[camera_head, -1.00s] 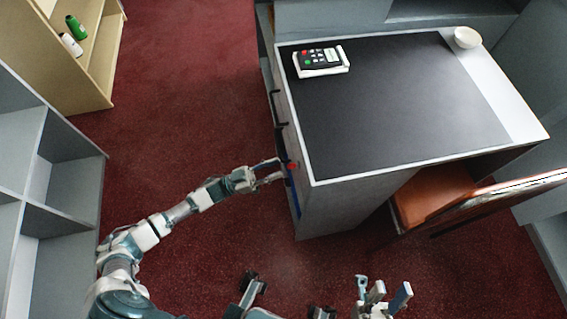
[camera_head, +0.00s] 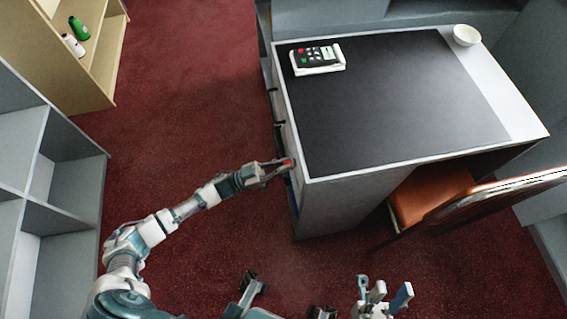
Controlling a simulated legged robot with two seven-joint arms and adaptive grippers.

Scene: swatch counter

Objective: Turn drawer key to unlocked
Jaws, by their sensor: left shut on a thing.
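The red drawer key (camera_head: 288,162) is at the left face of the desk (camera_head: 345,205), just below the desk top's front left corner. My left gripper (camera_head: 282,167) is shut on the key, with its fingers close against the desk side. The fingers cover most of the key, and I cannot tell its turn angle. The drawer front is seen very steeply, and its lock is hidden. My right gripper (camera_head: 388,295) is at the bottom of the view, its fingers apart and empty, away from the desk.
Dark drawer handles (camera_head: 279,125) stick out of the desk's left side. A remote-like keypad (camera_head: 318,58) and a white bowl (camera_head: 467,35) stand on top. An orange-brown chair (camera_head: 430,195) is at the right. Red carpet (camera_head: 185,120) is clear between desk and shelves (camera_head: 75,165).

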